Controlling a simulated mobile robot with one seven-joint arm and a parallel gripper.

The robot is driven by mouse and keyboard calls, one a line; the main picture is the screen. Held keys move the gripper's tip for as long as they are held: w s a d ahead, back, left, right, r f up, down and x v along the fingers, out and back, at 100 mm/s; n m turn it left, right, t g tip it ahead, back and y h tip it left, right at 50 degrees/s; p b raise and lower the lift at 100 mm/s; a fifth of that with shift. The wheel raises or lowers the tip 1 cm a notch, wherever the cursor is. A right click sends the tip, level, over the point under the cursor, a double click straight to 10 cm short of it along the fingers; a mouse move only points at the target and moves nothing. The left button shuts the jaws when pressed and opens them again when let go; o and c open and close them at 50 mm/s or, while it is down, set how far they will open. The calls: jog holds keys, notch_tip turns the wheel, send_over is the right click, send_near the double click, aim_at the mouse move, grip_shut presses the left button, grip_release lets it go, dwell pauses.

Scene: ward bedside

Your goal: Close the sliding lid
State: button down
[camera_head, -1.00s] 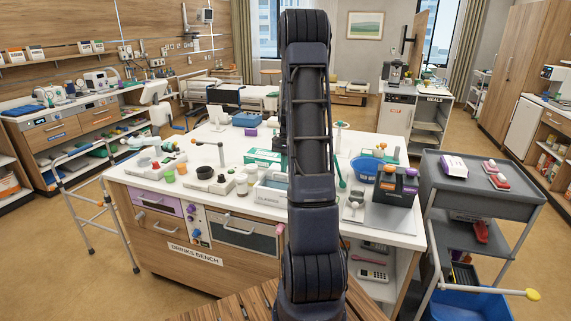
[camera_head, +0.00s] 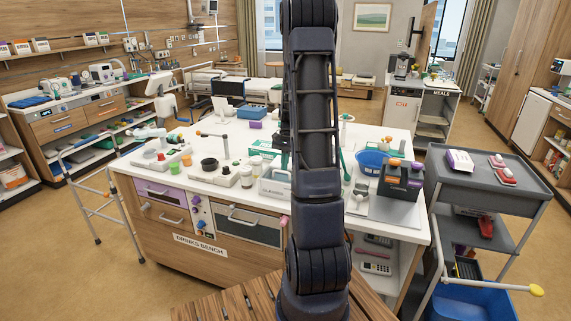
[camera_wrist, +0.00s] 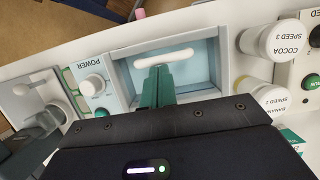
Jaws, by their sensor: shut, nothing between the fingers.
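In the wrist view, a pale blue-grey recessed panel with a white bar handle (camera_wrist: 164,58) lies just beyond my gripper; it looks like the sliding lid, but I cannot tell how far it is open. My gripper (camera_wrist: 156,72) has its two green fingers together with nothing between them. The fingertips are at the handle's near edge, and I cannot tell whether they touch it. In the head view my own arm hides the gripper and most of that spot on the drinks bench (camera_head: 200,246).
Close to the gripper in the wrist view are a POWER knob (camera_wrist: 93,86) on the left and a COCOA jar (camera_wrist: 271,41) and a BANANA jar (camera_wrist: 268,102) on the right. In the head view, a blue bowl (camera_head: 371,162) and a grey trolley (camera_head: 485,185) stand right of my arm.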

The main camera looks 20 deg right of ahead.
jog(key=shift+s+a+f, duration=0.1)
jog(key=shift+s+f, duration=0.05)
jog(key=w+d, duration=0.1)
jog(key=w+d+r, duration=0.1)
jog(key=w+d, duration=0.1)
jog(key=shift+w+d, duration=0.15)
jog(key=v, duration=0.9)
jog(key=s+a+r+n+t, duration=0.1)
jog(key=s+a+r+n, duration=0.1)
jog(key=s+a+r, duration=0.5)
jog(key=s+a+r+n+t, duration=0.1)
jog(key=s+a, duration=0.3)
jog(key=s, duration=0.4)
jog(key=s+a+r+n+t+h, duration=0.1)
jog(key=s+a+r+n+t, duration=0.1)
jog(key=s+a, duration=0.3)
jog(key=s+a+r+n+t+h, duration=0.1)
jog(key=s+a+n+t, duration=0.2)
jog(key=s, duration=0.9)
jog(key=shift+a+r+n, duration=0.35)
jog(key=shift+a+n, duration=0.15)
jog(key=shift+a, duration=0.3)
